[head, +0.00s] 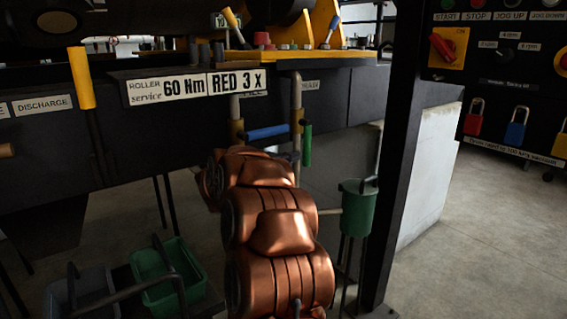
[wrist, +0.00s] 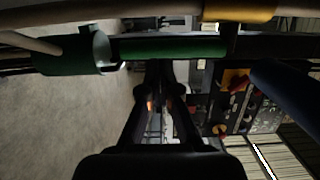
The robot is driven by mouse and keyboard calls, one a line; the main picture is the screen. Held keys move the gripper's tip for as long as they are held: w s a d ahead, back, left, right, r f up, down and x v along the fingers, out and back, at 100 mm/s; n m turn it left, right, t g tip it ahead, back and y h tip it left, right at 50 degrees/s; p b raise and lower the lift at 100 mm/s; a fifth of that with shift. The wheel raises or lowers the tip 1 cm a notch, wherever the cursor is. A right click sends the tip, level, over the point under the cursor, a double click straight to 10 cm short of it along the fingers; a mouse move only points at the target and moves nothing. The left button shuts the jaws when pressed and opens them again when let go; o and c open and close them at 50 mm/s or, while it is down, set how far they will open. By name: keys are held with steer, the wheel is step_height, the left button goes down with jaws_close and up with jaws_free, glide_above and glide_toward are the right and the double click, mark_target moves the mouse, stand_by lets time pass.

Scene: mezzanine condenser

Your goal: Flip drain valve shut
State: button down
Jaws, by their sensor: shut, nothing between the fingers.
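Two valve levers show in the head view, and I cannot tell by label which one is the drain valve. The blue lever (head: 267,132) lies nearly level across the pipes. The green lever (head: 307,145) hangs straight down beside the right pipe. In the wrist view the green lever (wrist: 172,48) runs across the top, just beyond my gripper (wrist: 160,92). The blue lever (wrist: 285,88) is at the right there. My gripper is shut and empty, with a visible gap to the green lever. In the head view my arm hides most of it.
A green bucket (head: 357,210) stands right of the pipes. A dark post (head: 400,150) rises beside it. A control panel (head: 503,75) with padlocks is at the right. A green crate (head: 160,262) sits low at left. The floor at right is clear.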

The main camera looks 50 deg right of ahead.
mark_target(304, 152)
steer(key=shift+s+d, duration=0.1)
steer(key=shift+d, duration=1.4)
steer(key=shift+f+b, duration=0.1)
steer(key=shift+b, duration=0.25)
